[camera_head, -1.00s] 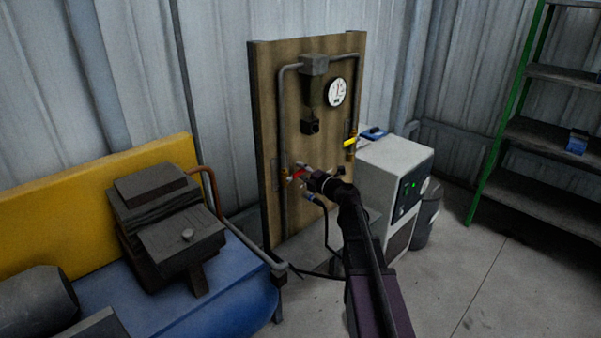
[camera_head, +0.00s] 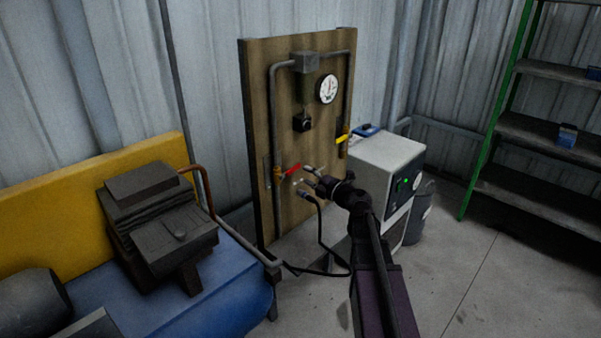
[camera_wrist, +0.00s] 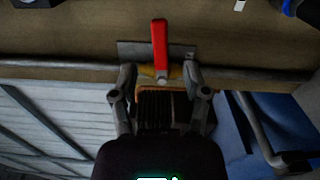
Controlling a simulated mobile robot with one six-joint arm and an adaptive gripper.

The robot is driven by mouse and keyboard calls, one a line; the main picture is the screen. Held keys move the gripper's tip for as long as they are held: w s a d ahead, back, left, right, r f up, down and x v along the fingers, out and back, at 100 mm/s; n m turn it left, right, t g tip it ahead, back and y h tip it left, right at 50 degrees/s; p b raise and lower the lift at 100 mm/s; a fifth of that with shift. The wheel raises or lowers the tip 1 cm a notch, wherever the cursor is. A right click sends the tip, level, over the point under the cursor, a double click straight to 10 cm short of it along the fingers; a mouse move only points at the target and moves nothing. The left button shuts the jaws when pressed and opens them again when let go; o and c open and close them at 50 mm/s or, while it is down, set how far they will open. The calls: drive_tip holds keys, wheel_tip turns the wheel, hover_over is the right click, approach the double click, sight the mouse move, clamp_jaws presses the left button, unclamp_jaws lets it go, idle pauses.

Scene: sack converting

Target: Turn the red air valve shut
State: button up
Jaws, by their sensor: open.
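The red air valve handle (camera_head: 291,170) is on the left pipe of the wooden board in the head view. It points to the right, across the upright pipe. In the wrist view the red handle (camera_wrist: 160,45) also stands crosswise to the pipe, with its yellowish valve body (camera_wrist: 155,71) partly hidden. My gripper (camera_head: 305,176) is just right of the handle in the head view, with its fingers apart and nothing between them that I can make out. In the wrist view my gripper's fingertips (camera_wrist: 159,72) appear on either side of the handle's base; contact is not visible.
A yellow-handled valve (camera_head: 343,138) is on the right pipe, below a round gauge (camera_head: 328,89). A white machine (camera_head: 388,160) stands right, a blue compressor tank (camera_head: 225,290) left.

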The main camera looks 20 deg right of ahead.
drive_tip(key=v, duration=0.5)
drive_tip(key=shift+s+d, duration=0.15)
drive_tip(key=shift+s, duration=0.15)
